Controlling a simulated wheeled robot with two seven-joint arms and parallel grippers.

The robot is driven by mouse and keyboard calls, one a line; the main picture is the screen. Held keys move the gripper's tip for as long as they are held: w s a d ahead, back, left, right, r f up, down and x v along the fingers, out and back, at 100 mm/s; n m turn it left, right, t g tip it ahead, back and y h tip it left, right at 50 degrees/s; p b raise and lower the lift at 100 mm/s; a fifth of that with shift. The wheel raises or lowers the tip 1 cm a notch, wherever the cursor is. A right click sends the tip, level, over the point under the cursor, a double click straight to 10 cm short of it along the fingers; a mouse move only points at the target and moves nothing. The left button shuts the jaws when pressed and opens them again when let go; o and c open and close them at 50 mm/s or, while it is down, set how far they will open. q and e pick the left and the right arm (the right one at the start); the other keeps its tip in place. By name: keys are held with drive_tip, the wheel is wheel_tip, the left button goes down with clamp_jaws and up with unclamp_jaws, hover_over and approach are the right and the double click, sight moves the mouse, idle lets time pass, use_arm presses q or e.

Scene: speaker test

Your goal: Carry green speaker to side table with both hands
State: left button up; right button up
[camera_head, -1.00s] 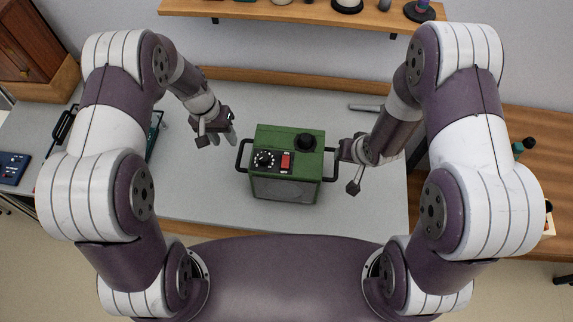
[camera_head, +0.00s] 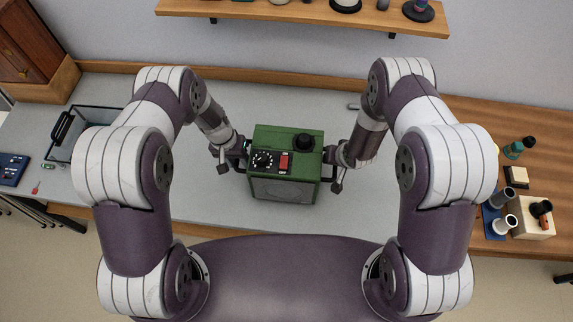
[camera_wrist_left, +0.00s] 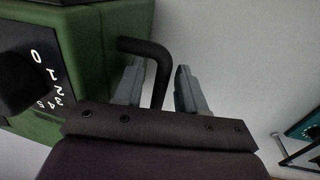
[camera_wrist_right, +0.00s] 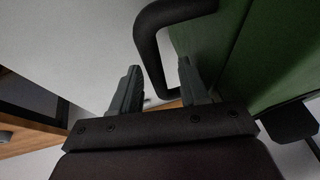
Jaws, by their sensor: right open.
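The green speaker (camera_head: 286,164) stands upright on the grey table (camera_head: 360,211), with a black dial, a red switch and a black knob on top. It has a black handle on each side. My left gripper (camera_head: 240,155) is at the left handle; in the left wrist view the handle (camera_wrist_left: 152,60) passes between its two open fingers (camera_wrist_left: 158,88). My right gripper (camera_head: 335,163) is at the right handle; in the right wrist view the handle (camera_wrist_right: 150,45) lies between or just ahead of its open fingers (camera_wrist_right: 157,88). Neither gripper visibly squeezes its handle.
A wooden side table (camera_head: 470,120) on the right holds a block with cups (camera_head: 533,222), a blue tray and a teal bottle (camera_head: 515,150). A glass-like bin (camera_head: 62,155) and a blue device (camera_head: 12,168) are at left. A shelf (camera_head: 300,14) hangs behind.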

use_arm(q)
clamp_jaws()
use_arm(e)
clamp_jaws()
use_arm(q)
drive_tip(key=shift+w+r, duration=0.1)
use_arm(e)
drive_tip(key=shift+r, duration=0.1)
idle(1.1)
